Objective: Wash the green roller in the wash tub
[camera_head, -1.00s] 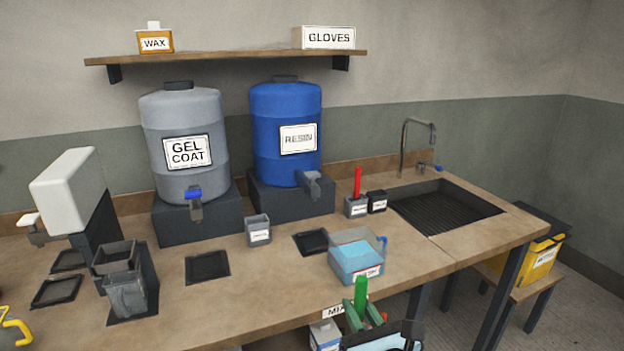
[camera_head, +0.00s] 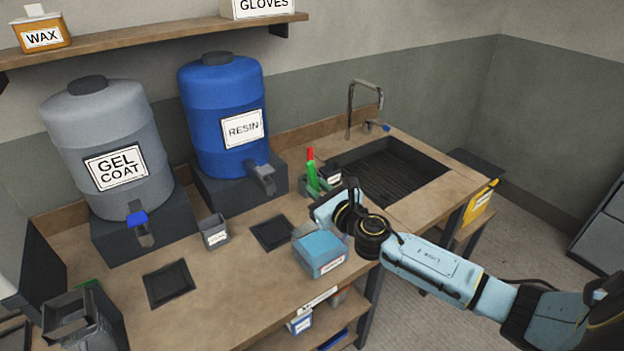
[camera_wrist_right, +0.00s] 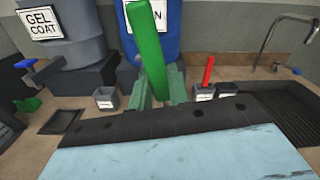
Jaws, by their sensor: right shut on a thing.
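The green roller (camera_head: 312,178) is upright in my right gripper (camera_head: 316,190), beyond the tub and in front of the small holders. In the right wrist view its green handle (camera_wrist_right: 151,50) stands between the green fingers of the right gripper (camera_wrist_right: 158,88), which are shut on it. The roller's lower end is hidden. A square tub with light blue contents (camera_head: 320,247) and a label too small to read, apparently the wash tub, sits near the bench's front edge. My right forearm passes beside it. My left gripper is not in view.
A red handle (camera_wrist_right: 208,72) stands in a small holder (camera_wrist_right: 203,94) right of the roller. A sink (camera_head: 388,168) with a tap (camera_head: 351,108) is at the right. The resin drum (camera_head: 222,115) and gel coat drum (camera_head: 108,150) stand at the back. A small grey cup (camera_head: 214,231) is left.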

